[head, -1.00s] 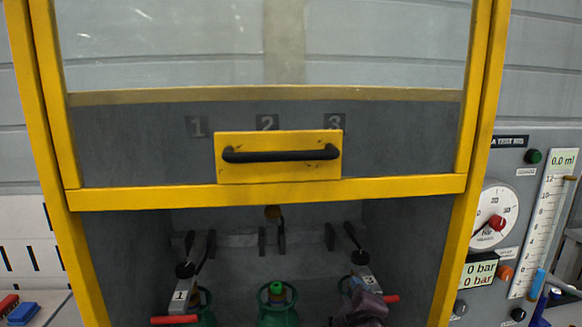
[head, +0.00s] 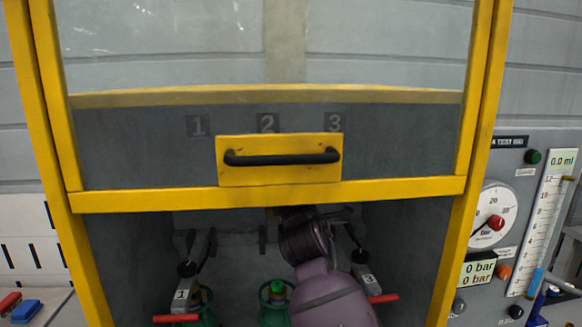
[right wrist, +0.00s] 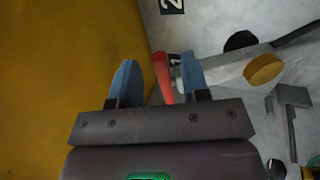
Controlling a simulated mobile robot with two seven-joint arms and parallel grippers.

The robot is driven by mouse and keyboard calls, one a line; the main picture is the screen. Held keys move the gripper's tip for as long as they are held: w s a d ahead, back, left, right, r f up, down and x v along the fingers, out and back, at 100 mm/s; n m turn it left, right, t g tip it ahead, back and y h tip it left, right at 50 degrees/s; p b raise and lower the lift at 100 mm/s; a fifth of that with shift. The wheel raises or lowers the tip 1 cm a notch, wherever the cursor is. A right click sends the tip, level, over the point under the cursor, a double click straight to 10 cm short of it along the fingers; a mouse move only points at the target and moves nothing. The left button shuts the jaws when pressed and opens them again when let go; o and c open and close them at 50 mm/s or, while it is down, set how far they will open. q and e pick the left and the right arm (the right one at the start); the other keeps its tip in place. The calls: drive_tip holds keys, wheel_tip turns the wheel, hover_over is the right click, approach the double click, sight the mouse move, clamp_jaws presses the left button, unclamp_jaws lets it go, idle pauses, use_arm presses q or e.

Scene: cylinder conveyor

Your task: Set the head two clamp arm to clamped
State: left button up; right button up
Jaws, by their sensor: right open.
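In the right wrist view, my right gripper (right wrist: 160,80) is open with its blue fingertips apart. A red clamp arm (right wrist: 163,78) shows in the gap, close to the right-hand finger; contact cannot be told. It joins a grey head (right wrist: 222,73) with a brass end and a partly covered label. A wall plate marked 2 (right wrist: 172,5) is at the top. In the head view, my right arm reaches into the cabinet in front of the middle station, and its fingers are hidden. The middle green cylinder (head: 277,290) stands below, with no head on its valve. My left gripper is not in view.
Head 1 (head: 185,292) and head 3 (head: 364,280), with red arms, sit on the side cylinders. The yellow sash (head: 140,199) with a black handle hangs across the cabinet above my arm. A gauge panel (head: 513,152) stands at the right.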

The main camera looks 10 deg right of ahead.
drive_tip(key=shift+p+x, duration=0.3)
drive_tip(key=shift+x, duration=2.1)
clamp_jaws()
